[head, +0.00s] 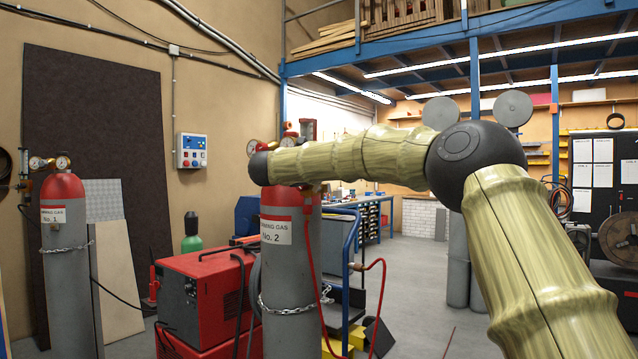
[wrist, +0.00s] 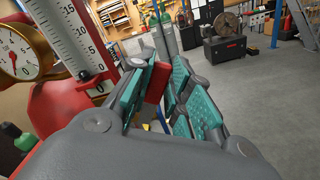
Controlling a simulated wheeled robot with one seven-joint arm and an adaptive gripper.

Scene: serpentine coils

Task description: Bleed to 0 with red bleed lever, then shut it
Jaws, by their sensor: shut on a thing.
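In the wrist view, my gripper (wrist: 160,92) has its teal pads closed on either side of a small red block-like piece, which I take to be the red bleed lever (wrist: 157,82). The lever's pivot is hidden. A brass-cased gauge (wrist: 22,52) and a white scale tube (wrist: 72,35) stand at the upper left; the gauge's needle is too small to read surely. In the head view, cylinder No. 2 (head: 286,280) stands upright with the scale tube (head: 308,129) and a gauge (head: 252,147) at its top. My arm hides much of the regulator and my gripper there.
A red welding machine (head: 205,300) stands left of cylinder No. 2. A chain (head: 285,308) and a red hose (head: 322,300) hang at the cylinder. Cylinder No. 1 (head: 65,290) is at the far left. Open grey floor (wrist: 260,110) lies beyond my gripper at right.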

